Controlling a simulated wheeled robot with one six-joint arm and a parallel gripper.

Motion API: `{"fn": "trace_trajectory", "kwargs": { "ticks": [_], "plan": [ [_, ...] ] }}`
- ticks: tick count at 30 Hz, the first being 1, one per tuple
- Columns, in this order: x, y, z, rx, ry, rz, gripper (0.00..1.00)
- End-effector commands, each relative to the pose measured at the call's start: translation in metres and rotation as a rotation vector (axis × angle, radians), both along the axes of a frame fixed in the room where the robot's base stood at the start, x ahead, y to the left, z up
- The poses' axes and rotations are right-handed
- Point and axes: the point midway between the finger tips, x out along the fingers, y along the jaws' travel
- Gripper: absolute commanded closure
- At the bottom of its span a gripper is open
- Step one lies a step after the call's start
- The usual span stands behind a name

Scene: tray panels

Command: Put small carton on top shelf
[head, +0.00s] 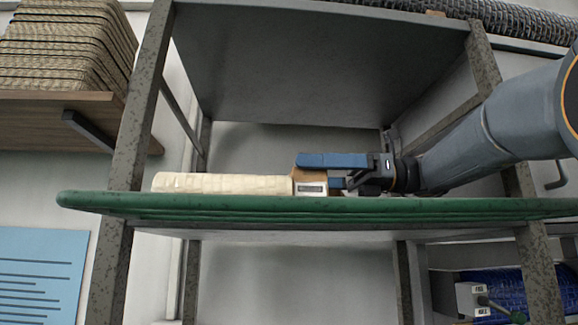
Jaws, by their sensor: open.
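A small brown carton (302,175) with a whitish label or box face (310,189) is on the green-edged level of the rack. My gripper (324,172) reaches in from the right, fingers pointing left. It is open. Its upper blue finger overlaps the carton's top in the picture; the lower finger ends close to the carton's right side. I cannot tell whether either finger touches it. The carton's back and base are partly hidden. The top shelf (320,60) is a dark grey panel seen from below, so its upper surface is hidden.
A long cream package (220,183) lies just left of the carton. The green stacked panels (250,207) form the front edge. Grey speckled posts (135,130) flank the rack. A wooden wall shelf (70,120) holds stacked woven items (65,45). A small brown item (435,13) shows at the top edge.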

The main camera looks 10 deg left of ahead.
Motion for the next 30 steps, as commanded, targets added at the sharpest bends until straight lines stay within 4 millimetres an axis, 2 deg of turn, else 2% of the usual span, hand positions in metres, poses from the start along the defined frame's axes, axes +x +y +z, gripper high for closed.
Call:
{"fn": "trace_trajectory", "kwargs": {
  "ticks": [3,9,26,30],
  "plan": [
    [0.005,-0.017,0.003,0.0,0.001,-0.002,0.0],
    [0.009,-0.029,0.0,0.0,0.0,0.0,0.0],
    [0.009,-0.03,0.0,0.001,-0.003,0.001,0.0],
    [-0.005,-0.02,0.011,0.018,-0.057,0.021,0.0]
  ]
}}
